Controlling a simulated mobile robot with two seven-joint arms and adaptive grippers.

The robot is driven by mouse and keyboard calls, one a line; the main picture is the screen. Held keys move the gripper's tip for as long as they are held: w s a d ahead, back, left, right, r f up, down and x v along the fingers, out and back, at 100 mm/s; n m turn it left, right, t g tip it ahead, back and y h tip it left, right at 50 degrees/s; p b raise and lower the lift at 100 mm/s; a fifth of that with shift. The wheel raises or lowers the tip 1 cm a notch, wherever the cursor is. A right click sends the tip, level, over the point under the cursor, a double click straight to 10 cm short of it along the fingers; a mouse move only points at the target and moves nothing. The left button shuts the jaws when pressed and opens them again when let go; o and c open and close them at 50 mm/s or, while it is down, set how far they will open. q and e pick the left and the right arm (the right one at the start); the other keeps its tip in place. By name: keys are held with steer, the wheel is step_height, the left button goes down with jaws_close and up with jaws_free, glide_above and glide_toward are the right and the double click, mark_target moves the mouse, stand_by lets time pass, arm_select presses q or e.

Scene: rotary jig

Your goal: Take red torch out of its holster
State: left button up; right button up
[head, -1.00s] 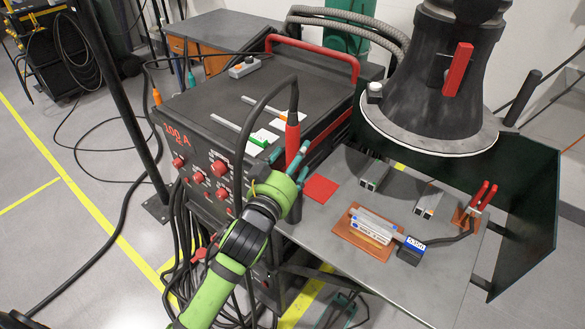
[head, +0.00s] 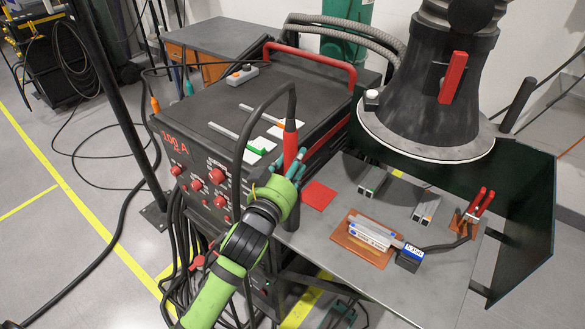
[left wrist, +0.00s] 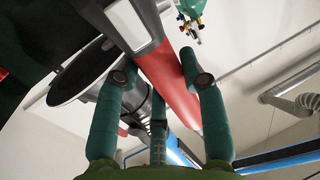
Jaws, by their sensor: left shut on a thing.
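The red torch (head: 290,139) stands nearly upright at the near right edge of the welding machine, with a black cable arching from its top. My left gripper (head: 285,172) is shut on the torch's lower part. In the left wrist view the red torch (left wrist: 166,78) passes between the green fingers of the left gripper (left wrist: 158,80). A dark tube, apparently the holster (head: 291,213), shows in part below the gripper. The gripper hides where torch and tube meet, so I cannot tell how deep the torch sits. My right gripper is not in view.
The welding machine (head: 196,172) stands left of the torch. A grey table (head: 335,248) to the right carries a red square (head: 319,196), metal bars on an orange plate (head: 353,251) and red-handled pliers (head: 478,203). A black post (head: 110,90) rises at left.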

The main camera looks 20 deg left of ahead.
arm_select(q)
step_height(320, 180, up, 18)
steer(key=shift+f, duration=0.1)
stand_by(0.4)
